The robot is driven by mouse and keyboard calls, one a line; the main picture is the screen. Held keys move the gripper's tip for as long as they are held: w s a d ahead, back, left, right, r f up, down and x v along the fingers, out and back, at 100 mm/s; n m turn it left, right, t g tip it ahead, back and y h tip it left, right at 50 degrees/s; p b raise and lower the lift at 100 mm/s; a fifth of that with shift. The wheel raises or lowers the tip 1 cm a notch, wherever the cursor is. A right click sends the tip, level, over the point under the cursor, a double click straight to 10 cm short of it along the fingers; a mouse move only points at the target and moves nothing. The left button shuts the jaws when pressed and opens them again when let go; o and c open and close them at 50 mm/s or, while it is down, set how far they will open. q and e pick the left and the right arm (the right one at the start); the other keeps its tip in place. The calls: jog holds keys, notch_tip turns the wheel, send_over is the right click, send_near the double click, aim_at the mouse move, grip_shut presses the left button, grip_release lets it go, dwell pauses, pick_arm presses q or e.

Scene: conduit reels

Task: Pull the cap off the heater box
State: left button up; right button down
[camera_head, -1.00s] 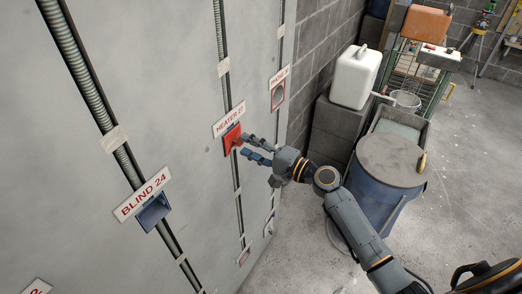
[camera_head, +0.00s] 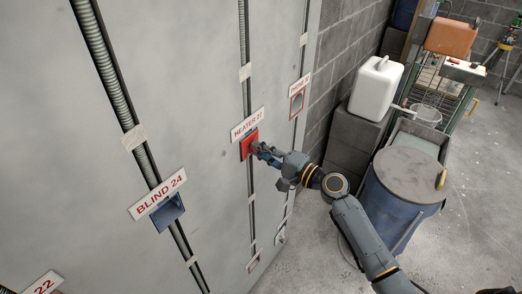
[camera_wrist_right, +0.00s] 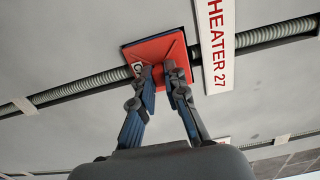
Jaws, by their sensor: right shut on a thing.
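The red cap (camera_head: 249,143) covers the heater box on the grey wall, just under the HEATER 27 label (camera_head: 247,124). In the right wrist view the cap (camera_wrist_right: 152,50) is a red square, and the label (camera_wrist_right: 215,45) stands to its right. My right gripper (camera_head: 256,149) is at the cap's face, its fingers brought together there. In the right wrist view the gripper's fingertips (camera_wrist_right: 161,72) are shut on the cap's middle, and they hide what they grip. The cap appears flat against the wall. My left gripper is not in view.
A blue box (camera_head: 168,211) under the BLIND 24 label (camera_head: 158,195) is on the wall to the left. Conduits run along the wall. A blue barrel (camera_head: 400,205) and a white canister (camera_head: 376,88) stand to the right of my right arm.

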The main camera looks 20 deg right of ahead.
jog(key=shift+s+d+f, duration=0.1)
jog(key=shift+s, duration=0.05)
jog(key=shift+s+d, duration=0.25)
jog(key=shift+s, duration=0.1)
jog(key=shift+s+d, duration=0.2)
jog(key=shift+s, duration=0.05)
dwell(0.4)
jog(key=shift+b, duration=0.3)
dwell(0.3)
jog(key=shift+b+v, duration=0.55)
jog(key=shift+v, duration=2)
